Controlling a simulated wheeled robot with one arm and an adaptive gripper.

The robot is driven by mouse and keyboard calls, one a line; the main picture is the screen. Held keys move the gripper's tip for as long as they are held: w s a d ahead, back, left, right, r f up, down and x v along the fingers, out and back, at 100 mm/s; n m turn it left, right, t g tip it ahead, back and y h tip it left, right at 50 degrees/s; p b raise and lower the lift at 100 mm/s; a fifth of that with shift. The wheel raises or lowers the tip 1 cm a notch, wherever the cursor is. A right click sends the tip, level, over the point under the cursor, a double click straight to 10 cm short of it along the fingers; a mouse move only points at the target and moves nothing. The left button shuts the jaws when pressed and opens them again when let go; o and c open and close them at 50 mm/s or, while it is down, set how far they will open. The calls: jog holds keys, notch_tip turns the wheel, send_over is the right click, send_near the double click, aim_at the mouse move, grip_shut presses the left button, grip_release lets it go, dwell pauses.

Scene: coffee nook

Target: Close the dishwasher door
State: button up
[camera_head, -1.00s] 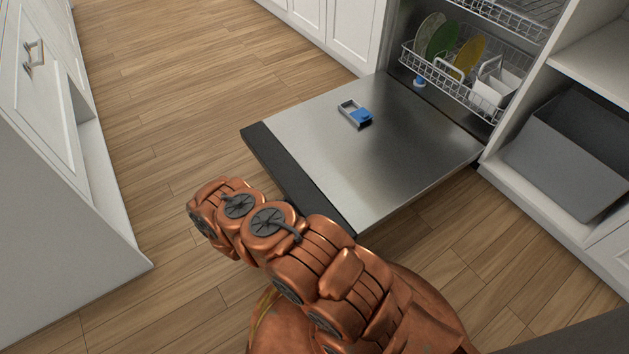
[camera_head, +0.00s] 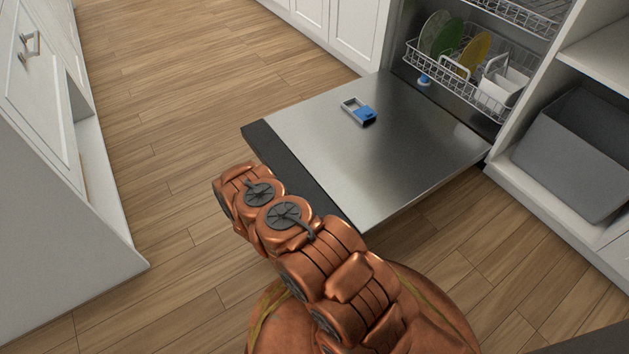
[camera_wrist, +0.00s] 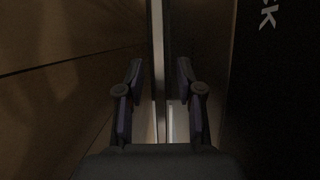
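The dishwasher door (camera_head: 400,150) is folded down, lying about level above the floor. Its inner steel face is up, and a dark strip (camera_head: 300,180) runs along its outer end. My arm reaches to that outer end in the head view, and hides part of the strip. The gripper itself is hidden there, under or behind my arm. In the wrist view, my gripper (camera_wrist: 160,85) has its two fingers apart. A thin pale edge (camera_wrist: 158,60) shows between them, with a dark panel to the right. I cannot tell whether the fingers touch the door.
The dishwasher's lower rack (camera_head: 463,85) holds several plates and a white holder, inside the opening. A grey bin (camera_head: 572,150) sits on a shelf at right. White drawers (camera_head: 50,150) stand at left. Wooden floor (camera_head: 190,70) is clear between.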

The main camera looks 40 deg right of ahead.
grip_shut()
dwell(0.3)
dwell(0.5)
